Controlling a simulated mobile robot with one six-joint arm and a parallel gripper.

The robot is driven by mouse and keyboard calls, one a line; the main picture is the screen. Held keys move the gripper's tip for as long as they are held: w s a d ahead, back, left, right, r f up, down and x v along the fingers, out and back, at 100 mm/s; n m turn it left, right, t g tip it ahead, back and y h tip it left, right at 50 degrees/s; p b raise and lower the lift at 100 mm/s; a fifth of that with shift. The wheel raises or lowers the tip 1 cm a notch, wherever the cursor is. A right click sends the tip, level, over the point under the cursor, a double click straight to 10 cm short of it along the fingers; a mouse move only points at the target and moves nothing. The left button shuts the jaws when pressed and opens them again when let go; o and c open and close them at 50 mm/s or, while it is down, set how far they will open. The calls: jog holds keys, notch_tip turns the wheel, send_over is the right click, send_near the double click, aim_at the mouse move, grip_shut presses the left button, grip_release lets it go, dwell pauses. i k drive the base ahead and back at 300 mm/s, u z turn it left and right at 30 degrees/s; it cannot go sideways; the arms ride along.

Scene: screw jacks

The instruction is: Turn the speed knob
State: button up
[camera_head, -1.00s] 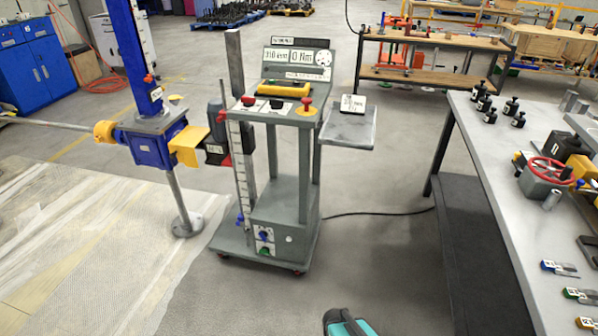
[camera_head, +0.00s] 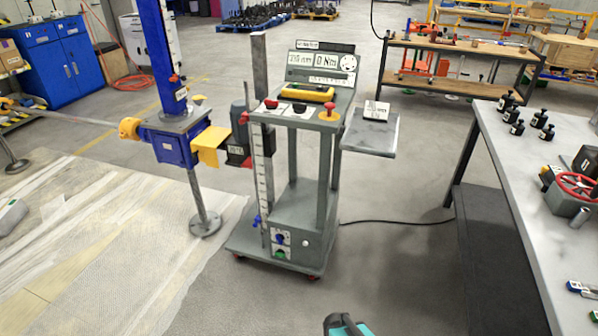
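The grey wheeled test cart (camera_head: 318,194) stands in the middle of the view, with a sloped display panel (camera_head: 323,78) at its top reading "0 Nm". A round dial (camera_head: 348,62) sits at the panel's right. On the cart's lower box are a blue knob (camera_head: 280,239) and a green knob (camera_head: 279,255) with small white labels. The labels are too small to read, so I cannot tell which control is the speed knob. A teal and black part of my own arm shows at the bottom edge, well short of the cart. My gripper's fingers are not visible.
A red mushroom button (camera_head: 329,113) and a yellow tool (camera_head: 307,95) are on the cart top. A blue jack column (camera_head: 165,60) stands left of it. A grey workbench (camera_head: 528,200) is at right. A cable (camera_head: 385,222) crosses the floor; floor before the cart is clear.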

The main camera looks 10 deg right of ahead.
aim_at(299, 108)
jog(key=i, duration=0.85)
jog(key=z, duration=0.1)
jog(key=k, duration=0.25)
jog(key=u, duration=0.05)
